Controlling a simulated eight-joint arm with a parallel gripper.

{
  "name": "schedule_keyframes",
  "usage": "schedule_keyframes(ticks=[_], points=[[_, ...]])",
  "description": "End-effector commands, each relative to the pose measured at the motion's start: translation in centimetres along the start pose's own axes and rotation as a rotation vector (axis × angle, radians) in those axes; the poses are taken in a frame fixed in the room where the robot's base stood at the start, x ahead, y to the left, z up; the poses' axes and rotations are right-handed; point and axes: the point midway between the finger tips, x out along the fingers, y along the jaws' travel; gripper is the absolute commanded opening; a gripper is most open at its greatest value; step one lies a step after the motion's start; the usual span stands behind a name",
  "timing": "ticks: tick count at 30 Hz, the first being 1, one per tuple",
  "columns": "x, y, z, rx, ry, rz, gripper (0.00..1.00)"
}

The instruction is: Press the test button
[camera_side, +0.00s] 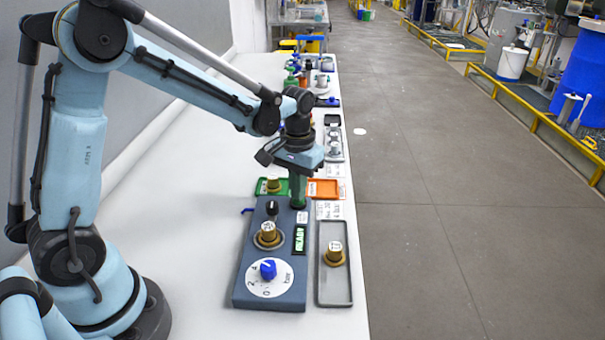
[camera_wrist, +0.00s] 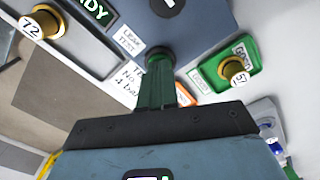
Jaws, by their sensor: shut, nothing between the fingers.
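The blue-grey test box (camera_side: 240,285) lies on the white bench, with a green-lit display (camera_side: 300,239) that reads READY. A white label (camera_wrist: 130,40) in the wrist view reads LEAK TEST. My gripper (camera_side: 298,204) is shut and empty, its green fingers pointing down at the box's far right corner. In the wrist view the fingertips (camera_wrist: 159,52) are right beside that label, over a dark round spot. The test button is hidden by the fingertips or merges with them; I cannot tell whether they touch it. A brass part (camera_side: 267,235) stands on the box.
The box also carries a blue dial knob (camera_side: 267,268) and a black knob (camera_side: 271,208). A grey tray (camera_side: 334,302) with a brass part marked 72 is at right. Green (camera_side: 262,188) and orange (camera_side: 324,189) trays lie behind the box. Several more devices line the bench farther back.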

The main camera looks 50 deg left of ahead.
Motion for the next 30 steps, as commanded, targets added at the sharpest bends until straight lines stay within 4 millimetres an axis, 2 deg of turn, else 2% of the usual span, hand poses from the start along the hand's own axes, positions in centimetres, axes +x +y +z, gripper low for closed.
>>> schedule_keyframes(ticks=[5, 13, 30], points=[[0.8, 0.0, 0.0, 0.000, 0.000, 0.000, 0.00], [0.4, 0.0, 0.0, 0.000, 0.000, 0.000, 0.00], [-4.1, 0.0, 0.0, 0.000, 0.000, 0.000, 0.00]])
